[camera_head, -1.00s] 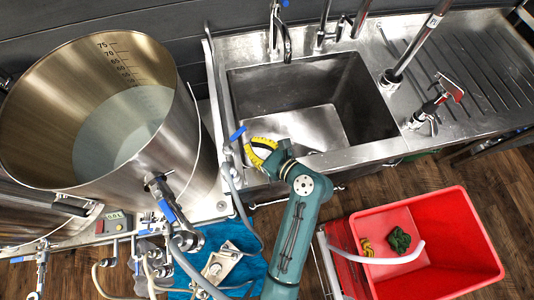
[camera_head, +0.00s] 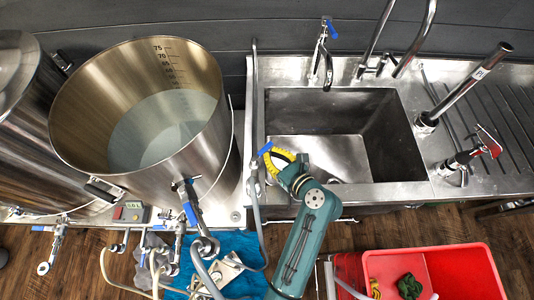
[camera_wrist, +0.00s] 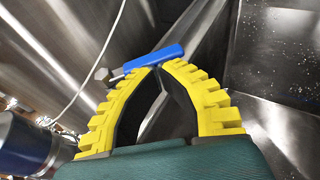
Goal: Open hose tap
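The hose tap (camera_head: 254,176) is mounted upright between the big steel kettle and the sink in the head view. Its blue lever handle (camera_head: 264,149) tilts up to the right. A grey hose runs down from the tap. My gripper (camera_head: 270,156), with yellow ribbed fingers, is just right of the handle. In the wrist view the blue handle (camera_wrist: 155,58) lies across and just beyond the fingertips (camera_wrist: 160,68). The tips nearly meet and nothing is held between them. Whether they touch the handle cannot be told.
The large kettle (camera_head: 222,130) with a blue-handled valve (camera_head: 188,207) stands left. The sink (camera_head: 345,193) is right, with a blue-handled faucet (camera_head: 323,45) behind. A red crate (camera_head: 470,265) stands at lower right. Several hoses hang below the kettle.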

